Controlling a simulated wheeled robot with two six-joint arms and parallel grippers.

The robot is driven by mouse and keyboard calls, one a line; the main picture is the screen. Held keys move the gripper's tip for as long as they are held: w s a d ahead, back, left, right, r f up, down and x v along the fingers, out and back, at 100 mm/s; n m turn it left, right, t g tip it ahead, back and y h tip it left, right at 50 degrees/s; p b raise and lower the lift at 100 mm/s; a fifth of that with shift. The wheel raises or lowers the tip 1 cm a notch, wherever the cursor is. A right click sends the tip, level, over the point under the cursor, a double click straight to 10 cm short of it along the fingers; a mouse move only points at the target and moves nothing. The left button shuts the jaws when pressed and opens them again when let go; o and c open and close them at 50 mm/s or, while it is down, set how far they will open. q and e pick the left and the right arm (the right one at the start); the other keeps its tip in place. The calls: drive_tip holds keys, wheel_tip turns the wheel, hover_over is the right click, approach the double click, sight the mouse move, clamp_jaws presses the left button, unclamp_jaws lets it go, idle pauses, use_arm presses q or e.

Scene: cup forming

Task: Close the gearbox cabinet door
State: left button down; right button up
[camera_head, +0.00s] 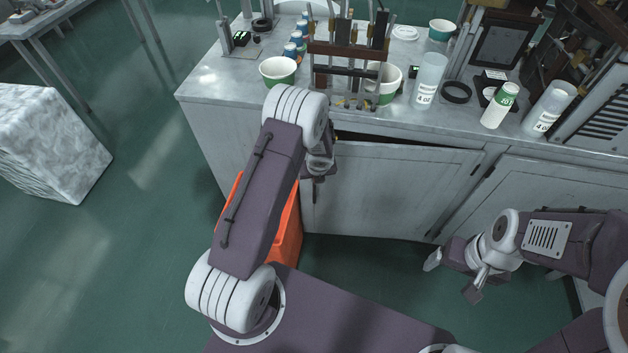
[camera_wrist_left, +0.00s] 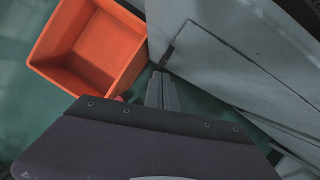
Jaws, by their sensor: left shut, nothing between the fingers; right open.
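The grey gearbox cabinet door (camera_head: 395,192) is in the front of the counter cabinet. A dark gap runs along its top edge under the countertop, so it looks slightly ajar. My left gripper (camera_head: 317,182) is shut and empty at the door's left edge, partly covered by my own arm. In the left wrist view the shut fingers (camera_wrist_left: 162,90) point at the lower part of the grey door panel (camera_wrist_left: 225,65); I cannot tell if they touch it. My right gripper (camera_head: 452,277) is open and empty, low in front of the cabinet and apart from the door.
An orange bin (camera_head: 289,232) stands on the floor beside my left arm and the cabinet; it also shows in the left wrist view (camera_wrist_left: 122,50). The countertop (camera_head: 215,82) holds cups, bottles and a forming machine. Another cabinet panel (camera_head: 540,190) adjoins on the right.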

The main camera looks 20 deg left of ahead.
use_arm(q)
drive_tip(key=d+r+n+t+h, duration=0.1)
drive_tip(key=d+n+h, duration=0.35)
drive_tip(key=d, duration=0.25)
drive_tip(key=s+a+f+n+t+b, duration=0.1)
drive_tip(key=s+a+f+n+b, duration=0.25)
drive_tip(key=a+n, duration=0.35)
drive_tip(key=s+a+f+n+t+b, duration=0.1)
drive_tip(key=s+a+f+n+b, duration=0.1)
drive_tip(key=a+f+n, duration=0.45)
drive_tip(key=m, duration=0.2)
approach(308, 185)
drive_tip(key=shift+h, duration=0.35)
drive_tip(key=x, duration=0.4)
drive_tip(key=shift+w+a+f, duration=0.1)
drive_tip(key=shift+a+f, duration=0.15)
drive_tip(key=shift+f, duration=0.1)
use_arm(e)
drive_tip(key=f, duration=0.5)
drive_tip(key=shift+s+f, duration=0.3)
